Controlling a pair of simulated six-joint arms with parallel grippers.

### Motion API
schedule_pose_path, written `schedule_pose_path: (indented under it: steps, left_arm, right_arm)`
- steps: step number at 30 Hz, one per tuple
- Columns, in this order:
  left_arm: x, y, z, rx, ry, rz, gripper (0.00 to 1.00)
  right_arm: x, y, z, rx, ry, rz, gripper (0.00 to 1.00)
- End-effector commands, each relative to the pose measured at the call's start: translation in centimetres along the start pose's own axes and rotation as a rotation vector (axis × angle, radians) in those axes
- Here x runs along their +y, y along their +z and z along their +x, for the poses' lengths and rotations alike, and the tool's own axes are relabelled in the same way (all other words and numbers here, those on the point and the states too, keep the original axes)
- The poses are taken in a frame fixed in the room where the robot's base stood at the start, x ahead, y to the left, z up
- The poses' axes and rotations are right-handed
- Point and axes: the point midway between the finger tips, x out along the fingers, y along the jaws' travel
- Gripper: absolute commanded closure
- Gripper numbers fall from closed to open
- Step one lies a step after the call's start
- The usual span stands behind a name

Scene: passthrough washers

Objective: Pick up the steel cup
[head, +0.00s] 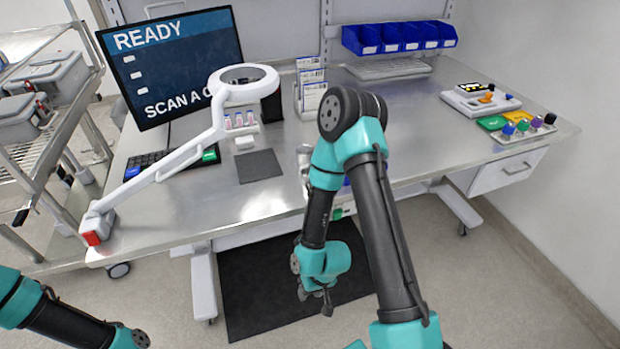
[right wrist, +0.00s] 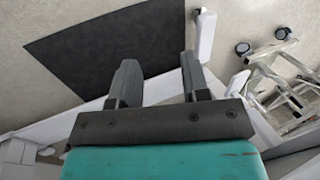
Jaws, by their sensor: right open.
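A shiny metallic object (head: 304,158), which looks like the steel cup, stands near the bench's front edge in the head view, largely hidden behind my right arm. My right gripper (head: 326,298) hangs in front of the bench, low over the dark floor mat and well apart from that object. In the right wrist view the right gripper's two dark fingers (right wrist: 160,82) stand apart with nothing between them. The cup is not seen in the right wrist view. Part of my left arm shows at the lower left of the head view, but its gripper is out of frame.
A monitor (head: 170,62), a magnifier lamp on a white arm (head: 190,145) and a dark pad (head: 258,166) are on the left of the steel bench (head: 450,140). Blue bins (head: 398,38) hang at the back. Control boxes (head: 480,98) sit at the right. A black mat (head: 255,290) lies on the floor.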

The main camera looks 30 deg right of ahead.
Motion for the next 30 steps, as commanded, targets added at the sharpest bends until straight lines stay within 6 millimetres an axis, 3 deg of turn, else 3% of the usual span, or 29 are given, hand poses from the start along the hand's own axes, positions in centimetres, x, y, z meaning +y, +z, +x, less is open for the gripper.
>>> schedule_pose_path:
  steps: [5, 21, 30]
  left_arm:
    - [0.0, 0.0, 0.0, 0.0, 0.0, 0.0, 1.0]
    - [0.0, 0.0, 0.0, 0.0, 0.0, 0.0, 1.0]
    - [-0.01, 0.0, 0.0, 0.0, 0.0, 0.0, 1.0]
  right_arm:
    - [0.0, 0.0, 0.0, 0.0, 0.0, 0.0, 0.56]
    - [0.0, 0.0, 0.0, 0.0, 0.0, 0.0, 0.06]
    - [0.37, -0.75, -0.27, 0.02, -0.001, 0.009, 0.06]
